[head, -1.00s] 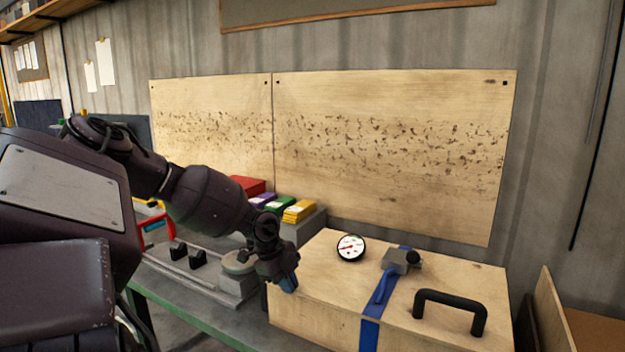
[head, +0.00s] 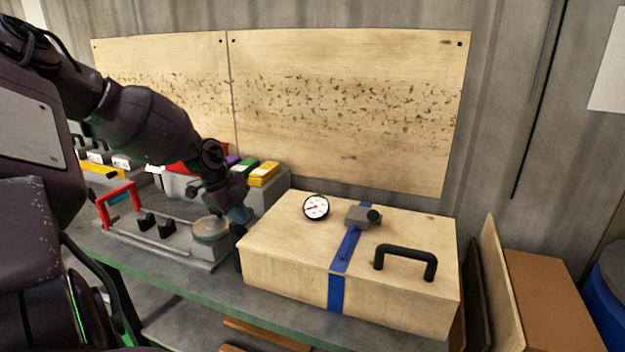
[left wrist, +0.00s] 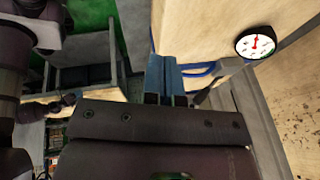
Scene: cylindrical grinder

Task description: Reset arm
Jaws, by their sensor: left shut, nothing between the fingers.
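My left arm comes in from the left in the head view. My left gripper (head: 240,214) is shut and empty, with blue fingertips, beside the upper left corner of a wooden box (head: 290,271). In the left wrist view the blue fingers (left wrist: 167,76) lie together, with the box's pale side close by. Whether they touch the box I cannot tell. A round dial gauge (head: 316,207) with a red needle is on the box lid, and it also shows in the left wrist view (left wrist: 256,43). My right gripper is in neither view.
The box has a blue strap (head: 336,292), a metal buckle (head: 358,216) and a black handle (head: 406,258). Left of it, a grey fixture with a round top (head: 210,229) and a red handle (head: 118,205) stand on the green-edged bench (head: 190,289). Yellow and green packs (head: 263,174) are behind.

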